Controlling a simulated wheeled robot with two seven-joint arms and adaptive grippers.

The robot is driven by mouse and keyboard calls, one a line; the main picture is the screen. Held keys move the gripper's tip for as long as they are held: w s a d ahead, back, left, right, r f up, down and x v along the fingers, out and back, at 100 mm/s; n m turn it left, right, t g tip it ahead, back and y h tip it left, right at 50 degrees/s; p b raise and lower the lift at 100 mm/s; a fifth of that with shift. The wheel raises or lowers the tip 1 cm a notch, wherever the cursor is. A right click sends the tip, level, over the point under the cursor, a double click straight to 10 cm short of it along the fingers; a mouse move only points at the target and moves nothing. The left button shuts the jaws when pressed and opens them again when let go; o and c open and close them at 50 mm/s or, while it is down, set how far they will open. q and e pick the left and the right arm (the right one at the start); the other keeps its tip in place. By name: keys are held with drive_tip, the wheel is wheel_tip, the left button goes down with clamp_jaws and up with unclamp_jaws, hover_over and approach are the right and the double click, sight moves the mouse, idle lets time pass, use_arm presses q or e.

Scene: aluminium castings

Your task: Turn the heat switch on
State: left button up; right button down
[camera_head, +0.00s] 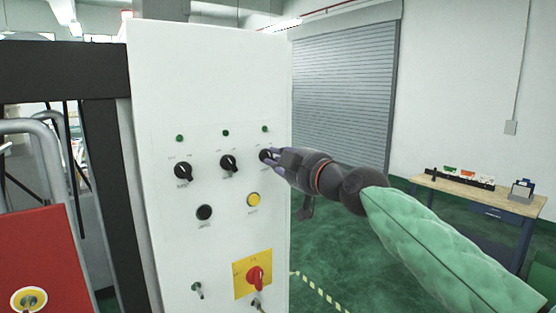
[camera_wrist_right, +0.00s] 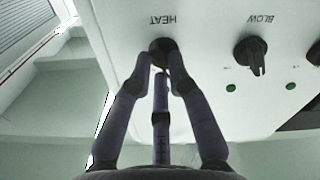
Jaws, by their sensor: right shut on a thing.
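The white control panel (camera_head: 210,70) stands upright in front of me. The heat switch is a black rotary knob (camera_head: 265,155) at the right end of a row of knobs. In the right wrist view this heat knob (camera_wrist_right: 161,46) sits by the upside-down label HEAT. My right gripper (camera_head: 272,157) is at the heat knob, its fingers closed around it and hiding much of it. The wrist view shows the fingertips (camera_wrist_right: 160,62) on the knob. The knob's exact angle is hidden. My left gripper is not in view.
A middle knob (camera_head: 228,164), labelled BLOW in the wrist view (camera_wrist_right: 255,55), and a left knob (camera_head: 183,172) share the row. Below are a black button (camera_head: 204,212), a yellow button (camera_head: 254,200) and a red switch (camera_head: 256,279). A workbench (camera_head: 478,192) stands far right.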

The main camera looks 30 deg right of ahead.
drive_tip(key=m, duration=0.5)
drive_tip(key=shift+f+m, duration=0.1)
drive_tip(key=shift+m, duration=0.3)
drive_tip(key=m, duration=0.5)
drive_tip(key=shift+f+m, duration=0.1)
drive_tip(key=shift+m, duration=0.6)
drive_tip(key=c, duration=1.2)
unclamp_jaws()
